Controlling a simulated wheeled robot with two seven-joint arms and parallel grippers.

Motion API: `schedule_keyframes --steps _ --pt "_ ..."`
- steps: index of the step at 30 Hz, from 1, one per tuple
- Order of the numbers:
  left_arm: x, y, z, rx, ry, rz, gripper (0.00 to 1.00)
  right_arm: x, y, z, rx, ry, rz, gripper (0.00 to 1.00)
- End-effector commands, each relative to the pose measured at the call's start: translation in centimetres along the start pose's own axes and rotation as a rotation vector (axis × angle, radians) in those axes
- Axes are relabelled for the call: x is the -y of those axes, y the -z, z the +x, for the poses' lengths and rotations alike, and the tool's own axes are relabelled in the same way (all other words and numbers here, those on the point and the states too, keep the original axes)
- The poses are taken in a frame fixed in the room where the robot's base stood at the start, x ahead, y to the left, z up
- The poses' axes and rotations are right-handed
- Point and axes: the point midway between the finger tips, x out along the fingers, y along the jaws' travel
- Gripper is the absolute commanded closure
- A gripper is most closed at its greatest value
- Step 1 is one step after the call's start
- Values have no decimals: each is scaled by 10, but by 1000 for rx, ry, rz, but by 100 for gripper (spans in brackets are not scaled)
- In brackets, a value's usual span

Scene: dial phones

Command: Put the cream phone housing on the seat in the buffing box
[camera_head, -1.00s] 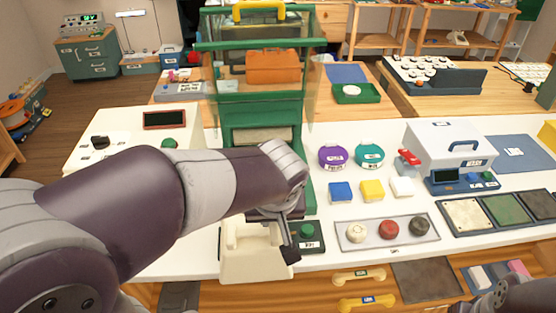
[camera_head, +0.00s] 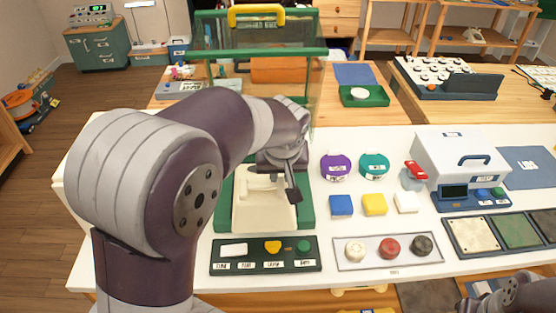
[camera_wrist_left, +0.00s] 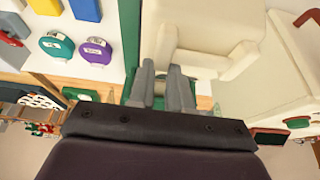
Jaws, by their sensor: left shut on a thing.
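The cream phone housing (camera_head: 262,210) is at the front of the green-framed buffing box, over its green base (camera_head: 307,208). I cannot tell whether it touches the seat, which is hidden behind the housing and my arm. The box's clear lid with a yellow handle (camera_head: 257,14) is raised. My left gripper (camera_head: 290,178) is shut on the upper part of the housing. In the left wrist view the two fingers (camera_wrist_left: 163,88) are close together at the cream housing (camera_wrist_left: 205,40). Of my right arm only a part shows at the bottom right edge.
A dark button panel (camera_head: 265,254) lies in front of the box. Right of the box are purple (camera_head: 336,167) and teal (camera_head: 374,166) round pieces, coloured blocks, and a tray (camera_head: 345,262) of round knobs. A white case (camera_head: 460,157) stands further right.

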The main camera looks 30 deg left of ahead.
Motion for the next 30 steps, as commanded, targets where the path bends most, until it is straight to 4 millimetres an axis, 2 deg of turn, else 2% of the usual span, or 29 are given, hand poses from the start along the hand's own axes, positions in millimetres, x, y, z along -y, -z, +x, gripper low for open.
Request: schedule_keyframes --steps 1,6,12,20,24,30 --pt "1 14 2 0 1 -2 100 0 1 -7 0 0 0 58" --pt "1 48 17 0 1 -1 100 0 2 -16 0 0 0 58" --pt "1 73 28 -2 -1 0 100 0 3 -21 0 0 0 58" --pt "1 92 36 -2 0 1 100 0 3 -26 0 0 0 58" --pt "1 85 48 0 0 1 100 0 3 -26 0 0 0 58" --pt "1 82 56 -1 0 2 100 0 3 -26 0 0 0 58"
